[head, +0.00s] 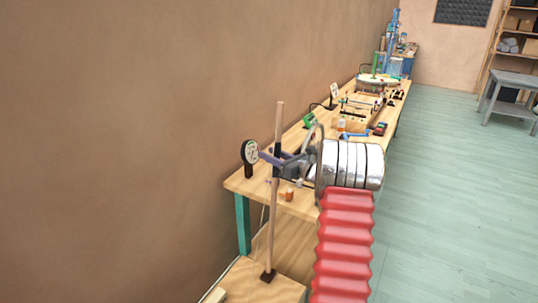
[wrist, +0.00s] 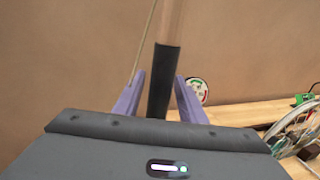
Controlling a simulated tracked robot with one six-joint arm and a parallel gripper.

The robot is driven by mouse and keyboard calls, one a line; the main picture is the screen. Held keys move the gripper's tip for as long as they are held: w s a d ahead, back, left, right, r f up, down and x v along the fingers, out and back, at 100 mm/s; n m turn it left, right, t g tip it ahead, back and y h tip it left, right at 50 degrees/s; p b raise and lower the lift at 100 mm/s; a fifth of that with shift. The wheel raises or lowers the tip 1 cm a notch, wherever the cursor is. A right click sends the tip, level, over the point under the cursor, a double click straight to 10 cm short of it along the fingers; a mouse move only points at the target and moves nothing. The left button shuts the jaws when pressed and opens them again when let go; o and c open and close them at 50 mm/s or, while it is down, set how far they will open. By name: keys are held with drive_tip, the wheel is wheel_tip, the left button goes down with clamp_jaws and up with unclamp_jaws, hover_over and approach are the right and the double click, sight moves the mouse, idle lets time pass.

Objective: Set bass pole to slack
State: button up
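The bass pole (head: 279,125) is a thin wooden pole with a black sleeve. It stands nearly upright, its foot on a low wooden platform (head: 285,288). A thin cord (wrist: 144,40) runs beside it in the wrist view. My gripper (head: 270,157) has purple fingers, one on each side of the black sleeve (wrist: 163,80). In the wrist view a narrow gap shows at the left finger; contact at the right finger is unclear. A round dial (head: 250,152) on a black stand is behind; it is partly hidden by the right finger in the wrist view (wrist: 199,88).
A long wooden bench (head: 300,207) runs along the brown wall, with several small items and instruments on it. A small orange-brown block (head: 289,196) sits near its front. The green floor (head: 450,200) at the right is clear up to a grey table (head: 513,80).

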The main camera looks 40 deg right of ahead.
drive_tip(key=shift+w+a, duration=0.1)
drive_tip(key=shift+w, duration=0.35)
clamp_jaws()
idle(0.5)
